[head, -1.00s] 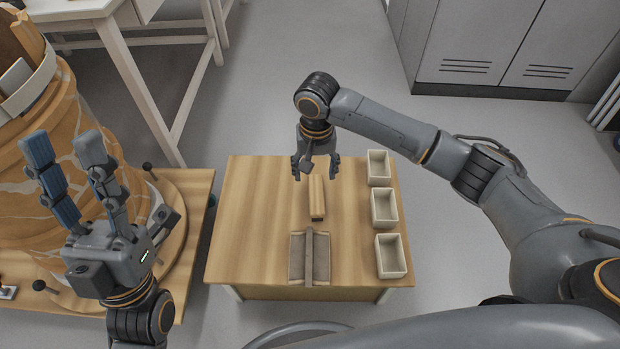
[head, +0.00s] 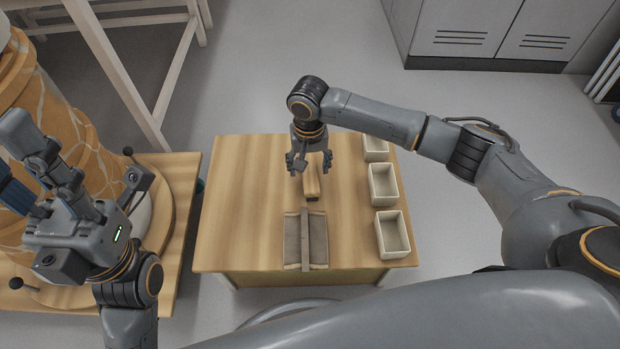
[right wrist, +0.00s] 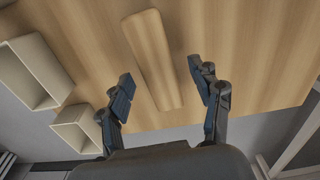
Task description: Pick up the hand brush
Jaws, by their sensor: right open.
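In the right wrist view the block (right wrist: 152,55) lies between and beyond the spread fingers (right wrist: 160,78), not touching either visibly. My left gripper (head: 14,160) is open and empty at the far left, away from the table, with one finger partly cut off by the picture edge.
A grey-brown padded piece with a central strip (head: 291,240) lies just nearer than the block. Several pale open boxes (head: 394,236) line the table's right side. A large cracked vessel (head: 75,120) stands on a separate wooden stand at left. The table's left part is clear.

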